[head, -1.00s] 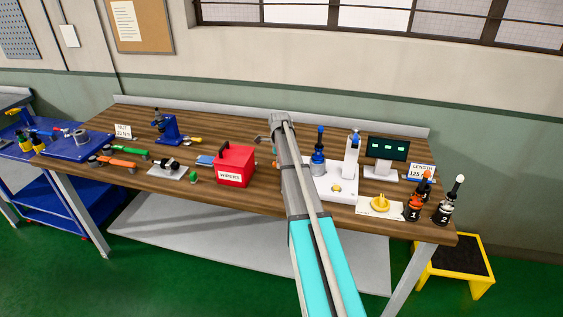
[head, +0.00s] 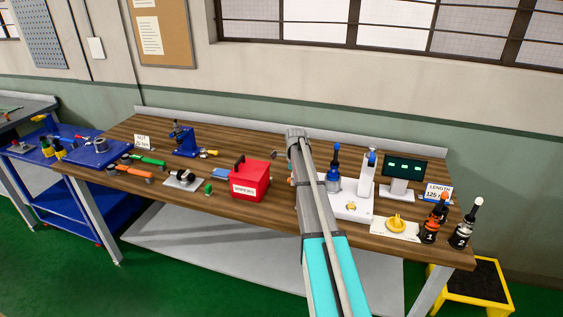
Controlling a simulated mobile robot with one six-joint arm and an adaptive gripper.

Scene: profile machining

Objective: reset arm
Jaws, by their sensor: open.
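My arm (head: 318,205) rises from the bottom of the head view and reaches over the wooden bench (head: 262,215). Its grey joint (head: 297,135) is at the top, in front of the bench's back part. My gripper cannot be made out; it is hidden behind the arm or out of the picture. Nothing is seen held.
A red wipers box (head: 250,187) stands left of my arm. A yellow step stool (head: 492,282) stands at the right.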

